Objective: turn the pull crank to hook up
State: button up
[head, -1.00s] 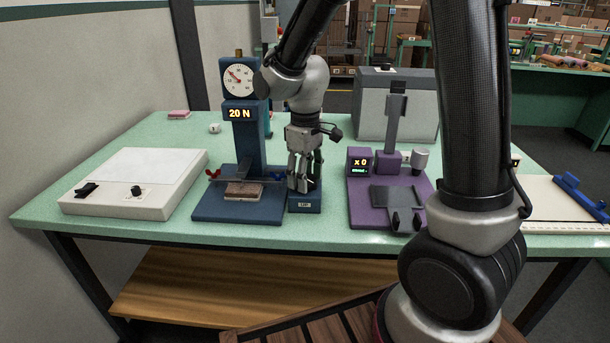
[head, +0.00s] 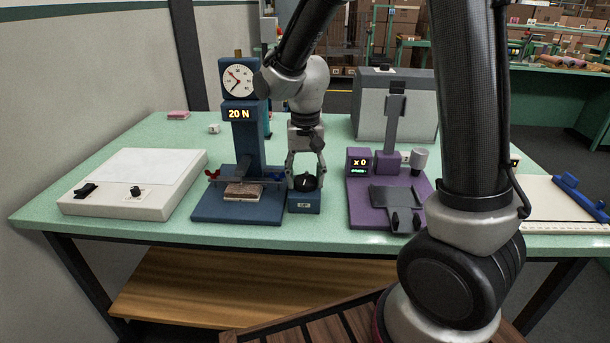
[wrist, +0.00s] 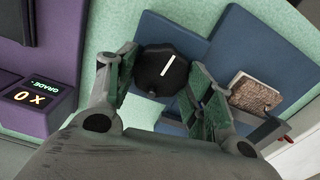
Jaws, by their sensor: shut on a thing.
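The pull crank is a round black knob (head: 305,182) with a white pointer line, on top of a small blue box (head: 304,203) with a label on its front. It also shows in the wrist view (wrist: 160,72). My gripper (head: 305,175) points down over it, shut on the knob with one finger on each side. The blue tester stand (head: 247,145) beside it on the left carries a round dial (head: 238,78) and a display (head: 240,114) reading 20 N. A small tufted sample (head: 243,191) lies on its base. The hook itself cannot be made out.
A purple device (head: 366,205) with a display reading x0 stands close on the right. A white light box (head: 137,185) lies at the left. A grey case (head: 392,110) stands behind.

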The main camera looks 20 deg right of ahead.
jog(key=m, duration=0.5)
jog(key=shift+m, duration=0.3)
jog(key=m, duration=1.1)
jog(key=shift+m, duration=0.4)
jog(key=m, duration=0.5)
jog(key=shift+s, duration=0.1)
jog(key=shift+m, duration=0.4)
jog(key=o, duration=1)
jog(key=shift+o, duration=0.2)
jog(key=shift+s, duration=0.1)
